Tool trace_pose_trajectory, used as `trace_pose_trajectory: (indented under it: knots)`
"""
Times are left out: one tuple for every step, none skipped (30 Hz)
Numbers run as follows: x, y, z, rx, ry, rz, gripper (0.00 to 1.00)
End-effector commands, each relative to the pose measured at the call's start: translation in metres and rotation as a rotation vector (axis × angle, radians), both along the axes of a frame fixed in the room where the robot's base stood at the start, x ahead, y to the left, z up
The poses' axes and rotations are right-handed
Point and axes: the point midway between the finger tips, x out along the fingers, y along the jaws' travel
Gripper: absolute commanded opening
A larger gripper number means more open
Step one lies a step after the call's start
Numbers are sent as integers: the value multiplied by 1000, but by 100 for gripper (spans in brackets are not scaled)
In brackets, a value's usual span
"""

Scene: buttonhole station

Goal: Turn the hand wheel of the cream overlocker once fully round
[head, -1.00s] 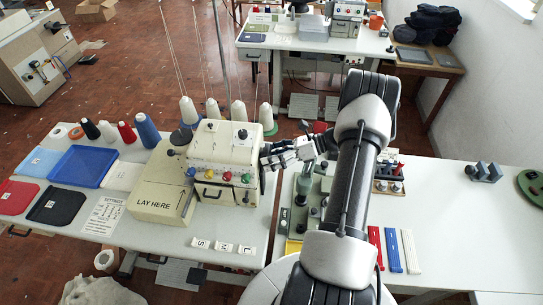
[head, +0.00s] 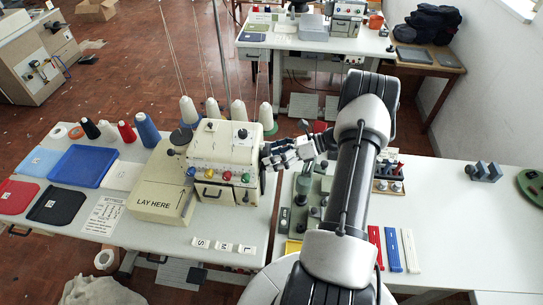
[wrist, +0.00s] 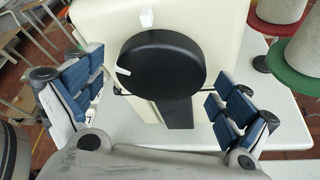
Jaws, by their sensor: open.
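The cream overlocker (head: 222,152) stands on the left table, with coloured knobs on its front. Its black round hand wheel (wrist: 162,64) faces my wrist camera and carries a white mark on its left rim. A white pointer sits on the cream housing (wrist: 222,35) just above the wheel. My gripper (wrist: 160,98) is open, with one blue-padded finger on each side of the wheel and visible gaps to it. In the head view my gripper (head: 285,153) is at the machine's right side, where the wheel is hidden behind it.
Thread cones (head: 238,112) stand behind the machine; cones on red and green bases (wrist: 288,50) are close at the right in the wrist view. A green device (head: 300,205) stands on the right table (head: 450,230). Fabric trays (head: 83,166) lie at the left.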

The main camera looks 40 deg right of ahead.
Motion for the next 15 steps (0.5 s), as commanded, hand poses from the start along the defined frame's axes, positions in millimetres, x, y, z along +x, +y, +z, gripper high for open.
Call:
trace_pose_trajectory:
  knots:
    - [0, 0, 0, 0, 0, 0, 96]
    - [0, 0, 0, 0, 0, 0, 96]
    - [0, 0, 0, 0, 0, 0, 96]
    - [0, 0, 0, 0, 0, 0, 96]
    - [0, 0, 0, -1, -1, 0, 96]
    - [0, 0, 1, -1, -1, 0, 96]
    - [0, 0, 2, -1, -1, 0, 96]
    - [0, 0, 4, -2, -1, 0, 96]
    - [0, -1, 8, -3, -1, 1, 96]
    - [0, -1, 12, -3, -1, 1, 96]
    - [0, -1, 16, -3, -1, 0, 96]
    - [0, -1, 23, -3, -1, 0, 96]
    - [0, -1, 29, -3, -1, 0, 96]
    - [1, -1, 35, -5, -3, 1, 96]
    - [0, -1, 44, -5, -3, 1, 96]
